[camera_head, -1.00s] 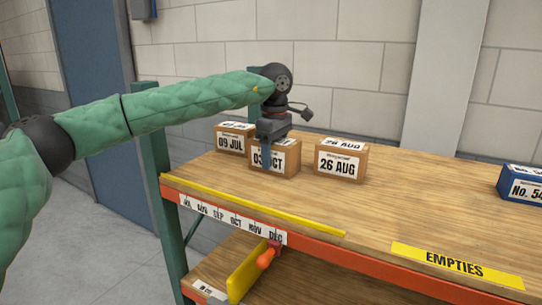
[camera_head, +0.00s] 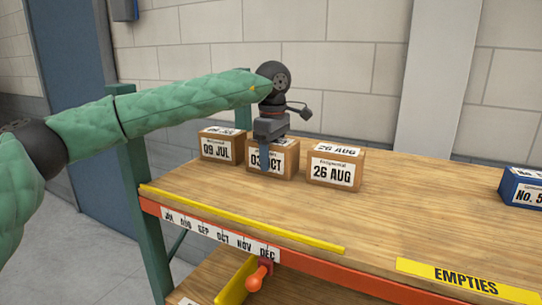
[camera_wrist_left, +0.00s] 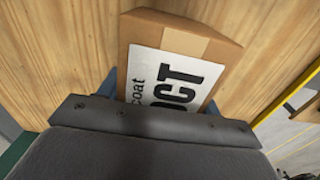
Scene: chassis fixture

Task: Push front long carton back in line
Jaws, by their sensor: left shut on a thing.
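Three brown cartons with date labels stand in a row near the back left of the wooden shelf top. The 09 JUL carton (camera_head: 221,146) is at left, the 03 OCT carton (camera_head: 287,165) in the middle, and the 26 AUG carton (camera_head: 335,169) at right. My left gripper (camera_head: 266,158) is over the middle carton, with one blue finger down its front face. In the left wrist view the 03 OCT carton (camera_wrist_left: 150,28) sits between the two blue fingers, and the gripper is shut on it. My right gripper is in neither view.
A yellow strip (camera_head: 235,218) runs along the shelf's front edge, above month labels JUL to DEC (camera_head: 220,234). A yellow EMPTIES label (camera_head: 465,279) lies front right. A blue box (camera_head: 522,188) stands at far right. The wooden top (camera_head: 420,205) between is clear.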

